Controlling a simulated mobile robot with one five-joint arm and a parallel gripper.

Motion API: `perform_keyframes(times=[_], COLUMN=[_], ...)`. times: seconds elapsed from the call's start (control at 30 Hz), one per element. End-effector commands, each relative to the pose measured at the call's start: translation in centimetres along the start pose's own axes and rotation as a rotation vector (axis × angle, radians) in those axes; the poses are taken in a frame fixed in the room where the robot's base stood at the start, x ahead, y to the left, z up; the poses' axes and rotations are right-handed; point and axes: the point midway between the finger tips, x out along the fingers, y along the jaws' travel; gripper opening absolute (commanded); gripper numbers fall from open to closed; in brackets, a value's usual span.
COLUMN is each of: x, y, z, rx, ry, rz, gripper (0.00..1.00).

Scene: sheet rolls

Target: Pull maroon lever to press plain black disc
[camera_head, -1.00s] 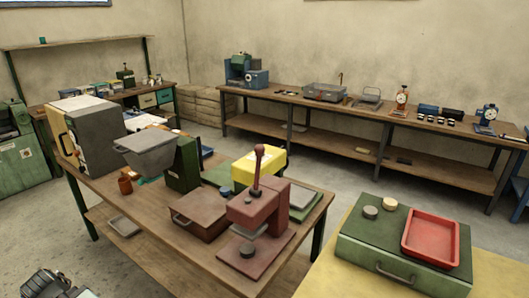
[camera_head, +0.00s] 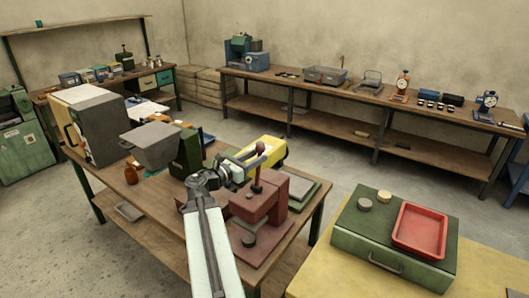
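The maroon press (camera_head: 270,200) stands on the near wooden bench. Its maroon lever (camera_head: 257,181) stands about upright with a round knob on top. A black disc (camera_head: 249,239) lies on the front of the press's base plate. My arm reaches up from the bottom of the picture, and my gripper (camera_head: 256,157) is at the upper part of the lever, just below the knob. Its two fingers look spread apart, one on each side of the lever as seen here. Whether they touch it is not clear.
A green case (camera_head: 350,238) with a red tray (camera_head: 420,228), a grey disc (camera_head: 365,204) and a cream disc (camera_head: 384,197) sits on the yellow table at right. A yellow box (camera_head: 268,151) is behind the lever. A grey hopper (camera_head: 151,142) stands left of my arm.

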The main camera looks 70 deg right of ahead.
Motion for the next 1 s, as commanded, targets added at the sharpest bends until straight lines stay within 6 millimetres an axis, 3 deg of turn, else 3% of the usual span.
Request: perform_keyframes(times=[0.1, 0.27, 0.6, 0.73, 1.0], x=[2.5, 4.6, 5.1, 5.1, 5.1], y=[0.1, 0.1, 0.1, 0.1, 0.2], z=[0.0, 0.0, 0.0, 0.0, 0.1], rx=[0.001, 0.002, 0.003, 0.003, 0.0], ry=[0.001, 0.001, 0.002, 0.002, -0.002], rz=[-0.003, -0.002, 0.001, 0.002, 0.004], gripper=[0.38, 0.38, 0.38, 0.02, 0.0])
